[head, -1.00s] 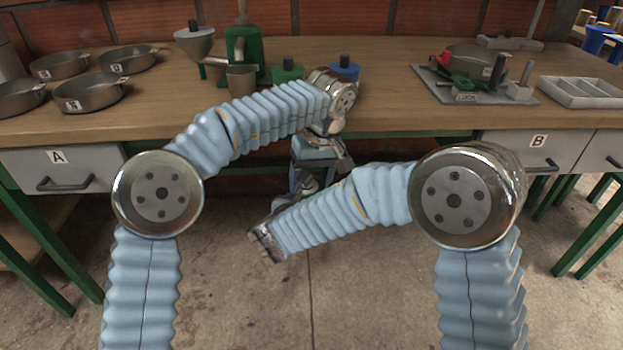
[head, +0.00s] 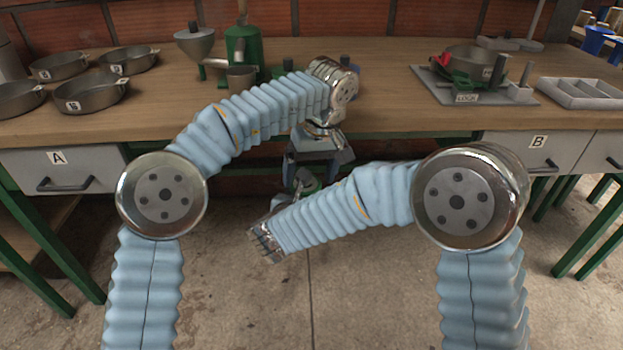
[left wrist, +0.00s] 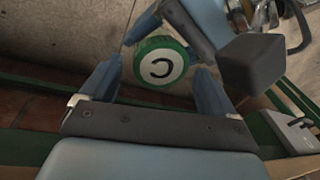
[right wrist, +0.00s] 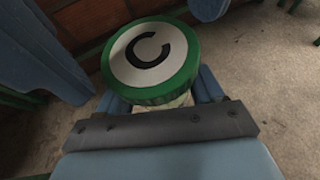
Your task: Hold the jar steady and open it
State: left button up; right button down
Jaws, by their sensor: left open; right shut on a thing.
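The jar has a green-rimmed lid with a white top and black letter C. The lid (right wrist: 150,58) fills the middle of the right wrist view, with a sliver of the pale jar body (right wrist: 172,102) below it. My right gripper (right wrist: 160,92) is shut on the jar body under the lid. My left gripper (left wrist: 157,80) is open above the jar, its fingers on either side of the lid (left wrist: 161,67) with gaps showing. In the head view my left gripper (head: 318,155) hangs in front of the table edge, and the jar is mostly hidden by my arms.
The wooden workbench (head: 400,115) lies behind, with pans (head: 92,92) at left, a green pulper (head: 243,50) at the back and a fixture (head: 470,85) and divided tray (head: 585,92) at right. Drawers A (head: 65,170) and B (head: 530,150) are closed. Open floor lies below.

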pick_arm(q)
jog(key=shift+o, duration=0.2)
notch_tip(320, 180, up, 2)
jog(key=shift+d, duration=0.1)
jog(key=shift+o, duration=0.8)
jog(key=shift+r, duration=0.4)
notch_tip(320, 180, up, 7)
jog(key=s+a+m+t+h, duration=0.1)
jog(key=s+a+m+h, duration=0.1)
jog(key=m, duration=0.3)
jog(key=f, duration=0.4)
jog(key=w+f, duration=0.1)
jog(key=f, duration=0.2)
jog(key=w+f, duration=0.1)
jog(key=f, duration=0.3)
jog(key=shift+d+f, duration=0.35)
jog(key=shift+c, duration=0.2)
